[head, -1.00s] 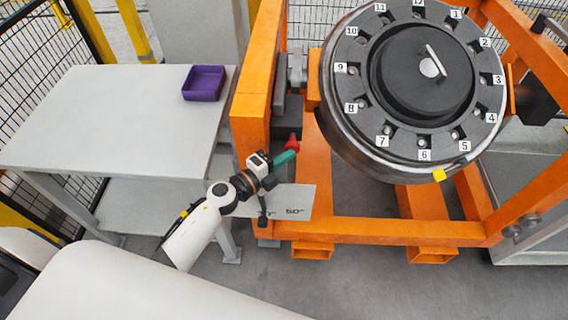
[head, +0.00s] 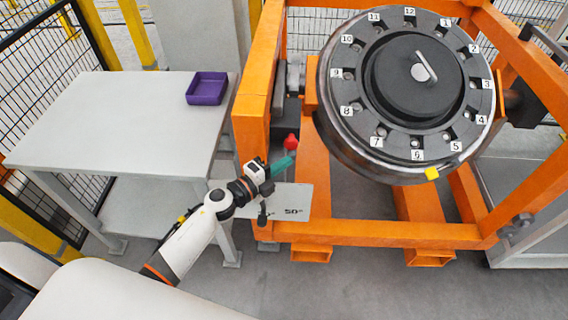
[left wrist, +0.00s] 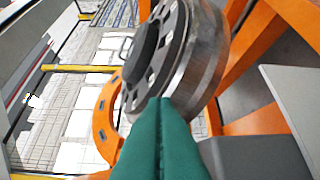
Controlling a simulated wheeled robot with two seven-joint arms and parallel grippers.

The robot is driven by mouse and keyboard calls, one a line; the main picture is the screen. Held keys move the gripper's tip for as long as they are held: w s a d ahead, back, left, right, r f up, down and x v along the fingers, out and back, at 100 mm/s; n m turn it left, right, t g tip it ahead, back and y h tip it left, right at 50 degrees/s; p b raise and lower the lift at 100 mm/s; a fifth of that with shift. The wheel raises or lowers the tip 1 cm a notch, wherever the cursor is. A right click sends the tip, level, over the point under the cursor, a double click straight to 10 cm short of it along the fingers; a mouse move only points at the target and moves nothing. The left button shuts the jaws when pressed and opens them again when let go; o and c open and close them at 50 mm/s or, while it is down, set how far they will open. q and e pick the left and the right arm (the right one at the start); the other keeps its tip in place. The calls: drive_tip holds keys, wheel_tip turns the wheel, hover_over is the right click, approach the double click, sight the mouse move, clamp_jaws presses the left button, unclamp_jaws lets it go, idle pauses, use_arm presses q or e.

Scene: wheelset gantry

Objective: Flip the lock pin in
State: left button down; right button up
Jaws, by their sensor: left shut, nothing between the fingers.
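A red knob (head: 291,141), which looks like the handle of the lock pin, sits at the inner side of the orange gantry's left post. The pin itself is not clearly visible. My left gripper (head: 288,160) has green fingers, shut and empty, just below and left of the red knob, with a small gap in the picture. In the left wrist view the shut green fingers (left wrist: 162,105) point toward the wheel, and the red knob does not show. The wheel (head: 325,126) with its numbered dark face is held in the orange gantry (head: 251,120). My right gripper is out of view.
A plate marked 50° (head: 296,200) is near the gantry's lower left, behind my left wrist. A grey table (head: 110,110) with a purple tray (head: 206,88) stands left. Orange beams (head: 390,233) bound the space below the wheel.

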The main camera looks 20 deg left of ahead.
use_arm(q)
drive_tip(key=b+v, duration=0.1)
drive_tip(key=v, duration=0.8)
drive_tip(key=shift+a+b, duration=0.25)
drive_tip(key=shift+b, duration=0.1)
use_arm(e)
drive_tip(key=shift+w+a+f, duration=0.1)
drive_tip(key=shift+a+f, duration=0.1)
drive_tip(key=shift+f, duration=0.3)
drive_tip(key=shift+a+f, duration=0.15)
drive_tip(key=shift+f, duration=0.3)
use_arm(q)
drive_tip(key=shift+f, duration=0.1)
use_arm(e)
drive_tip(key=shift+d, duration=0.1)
